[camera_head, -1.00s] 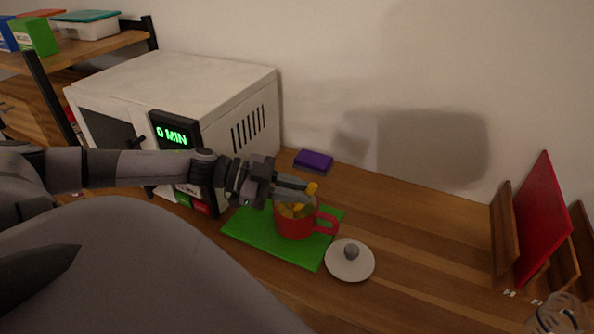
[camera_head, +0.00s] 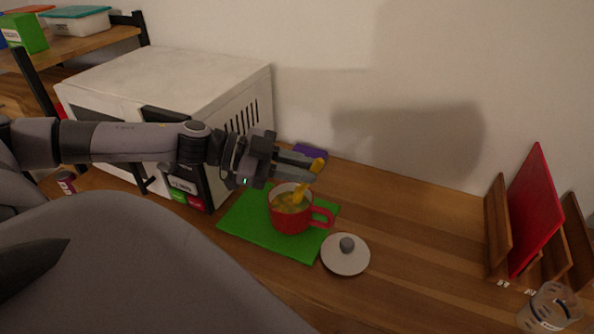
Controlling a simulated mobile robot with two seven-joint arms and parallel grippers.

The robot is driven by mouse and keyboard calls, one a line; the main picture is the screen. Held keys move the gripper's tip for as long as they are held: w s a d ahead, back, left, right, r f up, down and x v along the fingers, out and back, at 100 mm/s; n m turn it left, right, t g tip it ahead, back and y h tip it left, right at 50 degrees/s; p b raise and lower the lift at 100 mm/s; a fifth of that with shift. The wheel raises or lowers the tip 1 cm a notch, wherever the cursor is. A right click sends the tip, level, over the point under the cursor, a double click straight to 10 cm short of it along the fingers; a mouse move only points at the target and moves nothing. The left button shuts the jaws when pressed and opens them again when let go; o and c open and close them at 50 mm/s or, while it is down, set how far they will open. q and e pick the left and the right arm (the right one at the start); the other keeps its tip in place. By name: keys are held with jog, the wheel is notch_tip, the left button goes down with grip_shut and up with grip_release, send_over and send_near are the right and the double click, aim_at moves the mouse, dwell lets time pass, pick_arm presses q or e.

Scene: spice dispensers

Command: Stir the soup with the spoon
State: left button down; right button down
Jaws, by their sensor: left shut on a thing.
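A red mug (camera_head: 291,219) with its handle to the right stands on a green mat (camera_head: 246,231). Yellowish soup (camera_head: 287,204) with lumps shows inside it. A yellow spoon (camera_head: 316,166) sticks up by the fingertips of my left gripper (camera_head: 303,166). The left gripper is shut on the spoon, just above the mug's rear rim. The spoon's lower end appears to reach into the mug; its tip is hidden. My right gripper is not in view.
A white lid (camera_head: 345,256) with a grey knob lies right of the mug. A white microwave (camera_head: 168,88) stands behind left, and a purple sponge (camera_head: 310,152) lies behind the gripper. A rack with a red board (camera_head: 534,212) and a glass (camera_head: 550,308) are at right. The counter between is clear.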

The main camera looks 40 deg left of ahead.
pick_arm(q)
jog(key=shift+d+r, duration=0.1)
jog(key=shift+r, duration=0.15)
dwell(0.3)
jog(key=shift+r, duration=2.5)
